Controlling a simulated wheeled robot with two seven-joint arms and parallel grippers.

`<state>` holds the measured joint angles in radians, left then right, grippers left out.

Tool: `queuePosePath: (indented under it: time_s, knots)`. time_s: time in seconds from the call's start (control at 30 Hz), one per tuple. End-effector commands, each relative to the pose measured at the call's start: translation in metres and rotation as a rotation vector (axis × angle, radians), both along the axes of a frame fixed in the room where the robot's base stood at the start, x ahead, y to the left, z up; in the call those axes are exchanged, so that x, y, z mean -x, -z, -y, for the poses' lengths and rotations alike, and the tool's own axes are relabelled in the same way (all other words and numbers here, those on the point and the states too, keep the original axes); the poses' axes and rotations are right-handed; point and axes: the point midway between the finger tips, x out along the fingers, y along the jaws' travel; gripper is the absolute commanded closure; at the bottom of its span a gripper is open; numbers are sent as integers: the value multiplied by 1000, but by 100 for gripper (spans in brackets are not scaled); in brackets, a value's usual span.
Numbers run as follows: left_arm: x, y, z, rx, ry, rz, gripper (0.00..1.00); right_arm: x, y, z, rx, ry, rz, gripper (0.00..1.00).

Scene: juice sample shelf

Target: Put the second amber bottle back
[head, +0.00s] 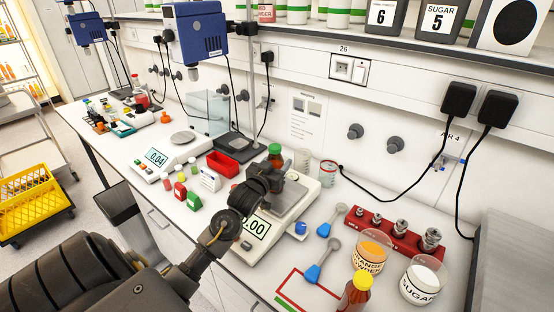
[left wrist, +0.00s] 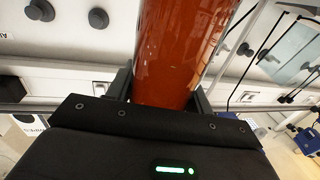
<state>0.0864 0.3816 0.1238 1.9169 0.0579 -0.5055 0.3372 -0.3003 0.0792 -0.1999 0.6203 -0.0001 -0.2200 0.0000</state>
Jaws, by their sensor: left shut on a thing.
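My left gripper (head: 272,180) is over the front scale (head: 262,228) in the head view. It is shut on an amber bottle, whose red-brown body (left wrist: 178,55) fills the middle of the left wrist view between the two fingers. In the head view a green cap (head: 275,149) shows just beyond the gripper; the bottle's body is mostly hidden there by the gripper. I cannot tell whether its base touches the scale. Another amber bottle with a yellow cap (head: 356,294) stands at the bottom edge of the head view. My right gripper is not in view.
A red-outlined area (head: 288,277) is marked on the bench left of the yellow-capped bottle. Blue scoops (head: 319,273), an orange powder cup (head: 371,250), a sugar cup (head: 422,281) and a red weight block (head: 385,232) crowd the right.

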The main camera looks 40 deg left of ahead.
Motion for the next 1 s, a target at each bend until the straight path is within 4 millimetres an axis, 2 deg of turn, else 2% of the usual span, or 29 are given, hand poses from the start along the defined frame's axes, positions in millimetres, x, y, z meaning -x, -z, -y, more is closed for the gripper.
queuePosePath:
  time_s: [0.03, 0.43, 0.47, 0.6, 0.87, 1.0]
  knots:
    - [0, -1, 0, 0, 0, 0, 83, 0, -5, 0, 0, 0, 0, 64]
    - [0, 6, 1, 1, 1, 1, 83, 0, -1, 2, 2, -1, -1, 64]
    - [0, 6, 1, 1, 1, -1, 46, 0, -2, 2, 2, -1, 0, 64]
    - [0, 6, 1, 1, 1, -1, 28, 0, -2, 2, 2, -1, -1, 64]
    - [0, 6, 1, 0, 1, 0, 27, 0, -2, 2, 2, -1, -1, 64]
    - [0, 10, 1, -1, 1, 1, 27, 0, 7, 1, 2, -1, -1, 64]
